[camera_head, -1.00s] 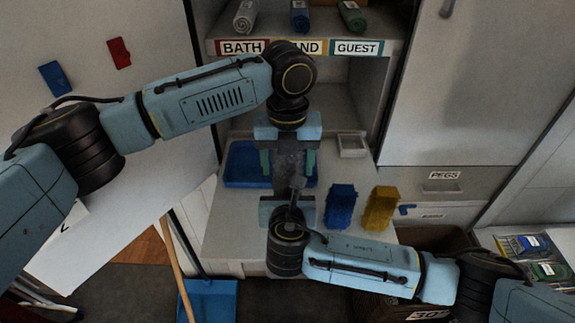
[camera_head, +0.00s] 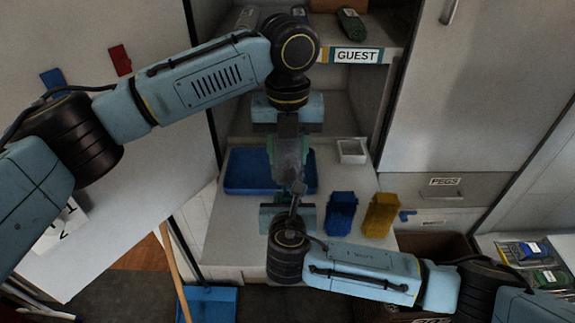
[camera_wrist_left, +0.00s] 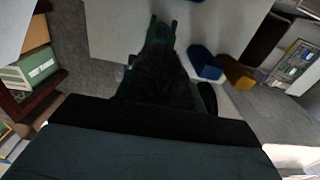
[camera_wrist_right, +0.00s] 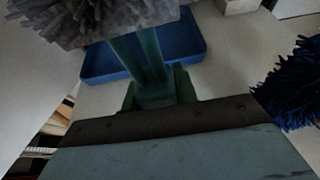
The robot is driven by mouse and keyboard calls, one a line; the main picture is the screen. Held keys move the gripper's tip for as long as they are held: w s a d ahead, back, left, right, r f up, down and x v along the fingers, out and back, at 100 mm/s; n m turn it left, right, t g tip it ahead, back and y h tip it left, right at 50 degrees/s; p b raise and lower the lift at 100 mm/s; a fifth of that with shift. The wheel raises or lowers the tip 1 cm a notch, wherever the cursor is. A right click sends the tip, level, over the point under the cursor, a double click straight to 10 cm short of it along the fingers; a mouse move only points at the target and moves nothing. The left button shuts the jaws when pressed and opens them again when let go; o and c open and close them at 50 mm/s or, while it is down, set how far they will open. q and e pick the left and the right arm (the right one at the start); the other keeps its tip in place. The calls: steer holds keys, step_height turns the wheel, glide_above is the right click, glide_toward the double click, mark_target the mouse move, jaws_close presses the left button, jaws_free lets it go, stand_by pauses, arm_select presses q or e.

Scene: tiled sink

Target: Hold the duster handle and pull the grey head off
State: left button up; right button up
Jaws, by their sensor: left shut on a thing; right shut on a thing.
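The grey head (camera_head: 289,125) is under my left gripper in the head view; its fluffy grey edge fills the top of the right wrist view (camera_wrist_right: 90,18). My left gripper (camera_head: 289,155) comes down from above and its green fingers are shut on the grey head. My right gripper (camera_head: 294,190) is lower, below the head, and is shut on the duster handle.
A blue tray (camera_head: 240,170) lies behind the grippers. A blue head (camera_head: 340,213) and a yellow head (camera_head: 381,215) stand to the right on the white counter (camera_head: 235,235). A small white dish (camera_head: 352,151) is at the back. A shelf labelled GUEST (camera_head: 357,55) is above.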

arm_select(q)
step_height(320, 180, up, 13)
steer(key=shift+r, duration=0.1)
arm_select(e)
steer(key=o, duration=1.2)
steer(key=shift+c, duration=0.2)
